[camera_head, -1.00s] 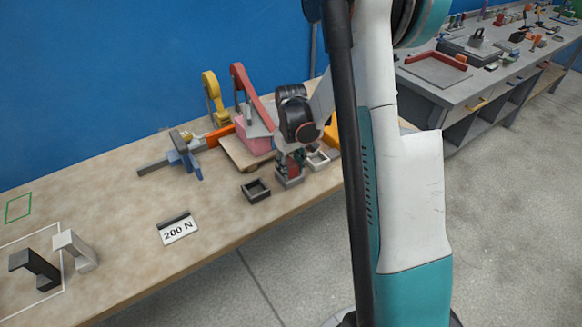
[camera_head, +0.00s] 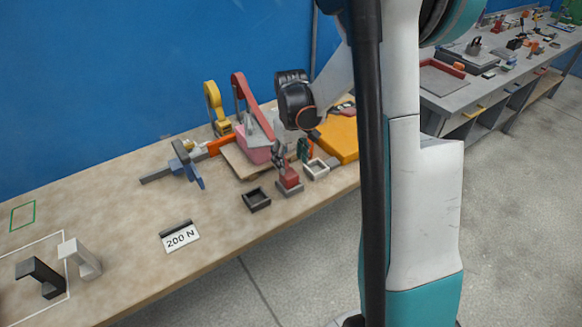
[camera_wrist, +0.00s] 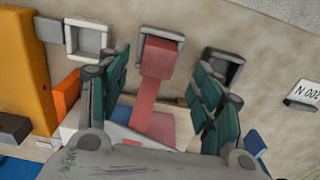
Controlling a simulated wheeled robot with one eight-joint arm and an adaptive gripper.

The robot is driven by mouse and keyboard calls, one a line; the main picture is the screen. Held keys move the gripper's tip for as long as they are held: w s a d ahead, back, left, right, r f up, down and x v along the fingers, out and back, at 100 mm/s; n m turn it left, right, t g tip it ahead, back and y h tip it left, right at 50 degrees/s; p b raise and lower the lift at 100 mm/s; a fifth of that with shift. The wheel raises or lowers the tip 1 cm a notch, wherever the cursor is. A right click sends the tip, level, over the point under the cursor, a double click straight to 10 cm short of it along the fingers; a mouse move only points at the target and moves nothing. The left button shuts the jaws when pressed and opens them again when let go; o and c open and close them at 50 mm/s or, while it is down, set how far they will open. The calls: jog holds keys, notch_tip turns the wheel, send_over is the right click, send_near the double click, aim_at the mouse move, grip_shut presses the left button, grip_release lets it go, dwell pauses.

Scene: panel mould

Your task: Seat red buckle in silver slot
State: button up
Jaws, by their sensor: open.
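The red buckle (camera_head: 289,177) sits upright on a grey square base (camera_head: 289,189) near the table's front edge. My gripper (camera_head: 291,152) is open just above it, holding nothing. In the wrist view the red buckle (camera_wrist: 161,55) lies between the spread green finger pads, with a gap on both sides. The silver slot, a pale square frame (camera_head: 316,169), stands close to the right of the buckle and looks empty. It also shows in the wrist view (camera_wrist: 88,38), beyond the left finger. How deep the buckle sits in the grey base cannot be told.
A black square slot (camera_head: 256,199) is left of the buckle. A pink block with a red lever (camera_head: 252,105) stands behind, beside a yellow block (camera_head: 338,138) and a blue clamp (camera_head: 181,165). A "200 N" card (camera_head: 180,236) lies at the left front, with clear table around it.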

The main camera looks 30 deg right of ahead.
aim_at(291, 175)
jog(key=shift+r+p, duration=0.5)
jog(key=shift+r, duration=1.85)
